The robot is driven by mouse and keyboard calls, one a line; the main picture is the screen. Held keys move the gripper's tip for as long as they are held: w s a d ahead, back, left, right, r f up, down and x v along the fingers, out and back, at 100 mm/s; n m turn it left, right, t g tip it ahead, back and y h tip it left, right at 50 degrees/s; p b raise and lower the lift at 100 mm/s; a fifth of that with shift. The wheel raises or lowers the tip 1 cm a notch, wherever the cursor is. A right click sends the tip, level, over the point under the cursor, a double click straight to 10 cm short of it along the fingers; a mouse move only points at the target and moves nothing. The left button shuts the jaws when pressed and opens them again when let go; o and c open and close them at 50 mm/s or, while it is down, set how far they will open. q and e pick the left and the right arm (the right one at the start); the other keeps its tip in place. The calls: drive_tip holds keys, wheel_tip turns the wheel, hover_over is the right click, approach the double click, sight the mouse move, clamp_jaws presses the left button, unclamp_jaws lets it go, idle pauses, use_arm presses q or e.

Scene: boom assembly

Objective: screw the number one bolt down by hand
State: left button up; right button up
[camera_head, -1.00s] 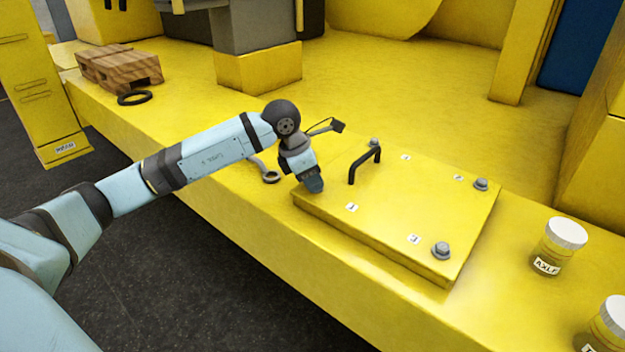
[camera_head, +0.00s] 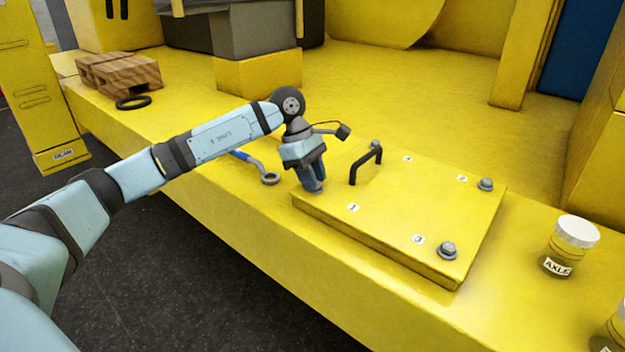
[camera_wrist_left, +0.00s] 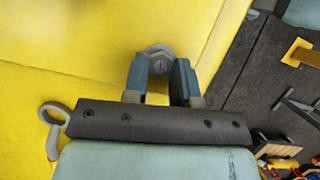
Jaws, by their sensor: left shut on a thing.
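My left gripper (camera_head: 314,190) points down at the near left corner of the yellow cover plate (camera_head: 420,215), beside the label "1" (camera_head: 353,207). In the left wrist view, its two fingers (camera_wrist_left: 160,82) stand on either side of the grey number one bolt (camera_wrist_left: 158,53) and are shut on it. The bolt's round head shows between the fingertips. In the head view the gripper hides this bolt. My right gripper is in neither view.
Grey bolts sit at labels "2" (camera_head: 485,184) and "3" (camera_head: 447,250), and another (camera_head: 375,144) stands behind the black handle (camera_head: 366,164). A blue-handled ring spanner (camera_head: 270,179) lies left of the plate. A white-lidded jar (camera_head: 570,245) stands at the right.

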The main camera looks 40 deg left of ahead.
use_arm(q)
drive_tip(key=shift+w+r+m, duration=0.1)
drive_tip(key=shift+r+m, duration=0.05)
drive_tip(key=shift+m, duration=0.45)
drive_tip(key=o, duration=0.9)
drive_tip(key=v, duration=1.3)
drive_tip(key=shift+w+a+r, duration=0.15)
drive_tip(key=shift+a+r, duration=0.1)
drive_tip(key=shift+r, duration=0.05)
